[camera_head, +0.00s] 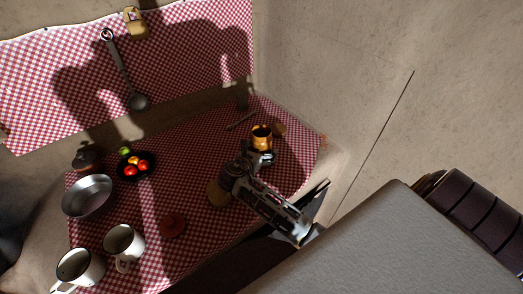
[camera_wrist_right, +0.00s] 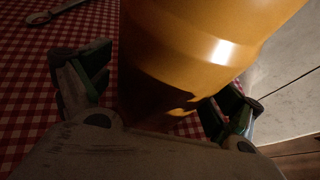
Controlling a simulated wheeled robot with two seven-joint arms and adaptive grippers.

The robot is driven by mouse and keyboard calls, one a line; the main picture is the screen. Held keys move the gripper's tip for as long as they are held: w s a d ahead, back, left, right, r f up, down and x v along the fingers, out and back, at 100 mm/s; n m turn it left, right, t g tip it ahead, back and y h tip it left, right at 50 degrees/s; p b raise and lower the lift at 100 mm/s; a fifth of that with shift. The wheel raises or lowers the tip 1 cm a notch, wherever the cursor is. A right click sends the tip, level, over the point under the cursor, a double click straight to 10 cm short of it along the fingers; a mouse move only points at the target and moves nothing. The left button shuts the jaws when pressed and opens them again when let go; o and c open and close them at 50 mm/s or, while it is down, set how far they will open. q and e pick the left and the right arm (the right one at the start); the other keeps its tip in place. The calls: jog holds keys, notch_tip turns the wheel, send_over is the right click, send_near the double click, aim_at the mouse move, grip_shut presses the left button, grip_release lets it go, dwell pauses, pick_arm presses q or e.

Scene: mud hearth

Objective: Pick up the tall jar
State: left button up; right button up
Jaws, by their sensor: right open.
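The tall jar (camera_head: 262,133) looks glossy orange-yellow with a dark opening, and stands upright on the checked cloth towards the back right. In the right wrist view the jar (camera_wrist_right: 195,45) fills the upper middle, very close. My right gripper (camera_head: 262,157) is at the near side of the jar in the head view. In the wrist view its open fingers (camera_wrist_right: 160,92) stand one on each side of the jar's lower part. I cannot tell whether either finger touches it. The jar's base is partly hidden by the gripper. My left gripper is not in view.
The wall (camera_head: 330,70) rises behind.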

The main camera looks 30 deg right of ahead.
aim_at(265, 129)
jog(key=shift+d, duration=0.1)
dwell(0.4)
jog(key=shift+w, duration=0.1)
jog(key=c, duration=1.3)
jog(key=shift+r, duration=0.3)
jog(key=shift+r+p, duration=0.45)
jog(key=shift+r, duration=4.15)
jog(key=shift+r, duration=0.1)
